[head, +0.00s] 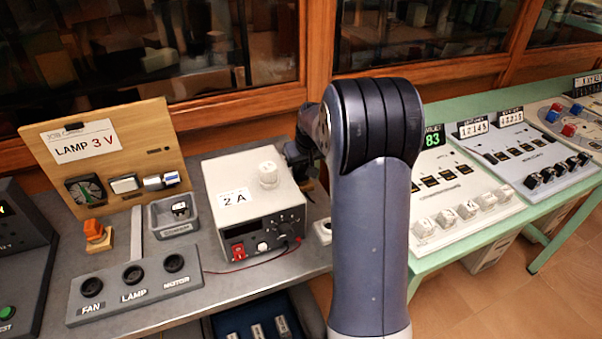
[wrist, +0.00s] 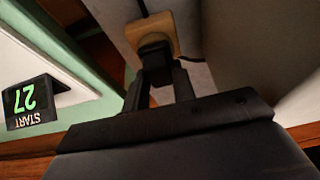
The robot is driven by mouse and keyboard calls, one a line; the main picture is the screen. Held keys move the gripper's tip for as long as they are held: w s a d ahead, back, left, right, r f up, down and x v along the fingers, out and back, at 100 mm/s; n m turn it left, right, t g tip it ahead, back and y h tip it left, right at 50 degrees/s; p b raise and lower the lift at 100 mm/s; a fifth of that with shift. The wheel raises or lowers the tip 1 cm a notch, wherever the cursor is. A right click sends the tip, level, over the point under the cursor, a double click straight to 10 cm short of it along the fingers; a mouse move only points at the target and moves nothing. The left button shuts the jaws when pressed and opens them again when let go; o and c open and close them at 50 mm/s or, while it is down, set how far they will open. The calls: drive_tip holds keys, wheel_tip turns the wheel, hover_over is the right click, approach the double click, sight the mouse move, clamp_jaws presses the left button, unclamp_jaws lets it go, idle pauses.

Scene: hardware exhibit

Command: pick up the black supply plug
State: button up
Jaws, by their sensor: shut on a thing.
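In the wrist view, the black supply plug (wrist: 154,50) sits between the tips of my gripper (wrist: 158,72). The two dark fingers are shut on it. The plug is in front of a tan wooden block (wrist: 185,32), and a dark cord shows above it. I cannot tell whether the plug is still seated in the block or clear of it. In the head view, my arm hides the plug and most of the gripper, just right of the grey supply box (head: 240,183) marked 2 A.
A wooden LAMP 3 V board (head: 130,190) stands at the left, behind a grey panel with three round sockets (head: 134,276). A small grey tray (head: 177,228) holds a dark part. Button consoles (head: 470,200) stand on the green table at the right.

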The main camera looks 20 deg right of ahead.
sight(302, 168)
drive_tip(key=shift+r, duration=0.1)
wheel_tip(302, 168, up, 10)
drive_tip(key=shift+f+p, duration=0.1)
drive_tip(key=shift+p, duration=0.2)
